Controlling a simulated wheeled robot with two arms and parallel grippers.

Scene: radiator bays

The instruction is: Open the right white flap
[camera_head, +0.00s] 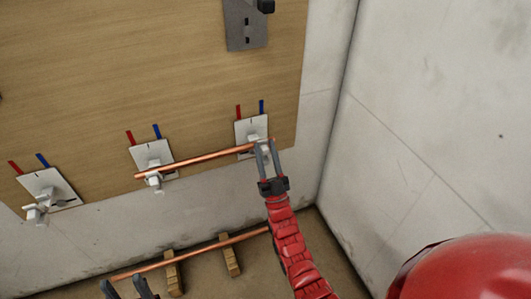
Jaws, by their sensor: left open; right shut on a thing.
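The right white flap (265,157) is on the small right-hand plate (243,128) of the wooden board. It is partly hidden by my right gripper (267,150), whose fingers are closed around it at the right end of a copper pipe (205,158). The pipe runs from the middle white fitting (154,181) to the right fitting. The exact angle of the flap is hard to tell. My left gripper (126,285) is open at the bottom edge, low near a second copper pipe (200,255), and only its fingertips show.
A left white fitting (38,210) holds no pipe. The second pipe lies across wooden blocks (230,260) on the floor. A grey bracket (243,25) is at the top of the wooden board (150,60). A pale wall (430,120) stands close on the right.

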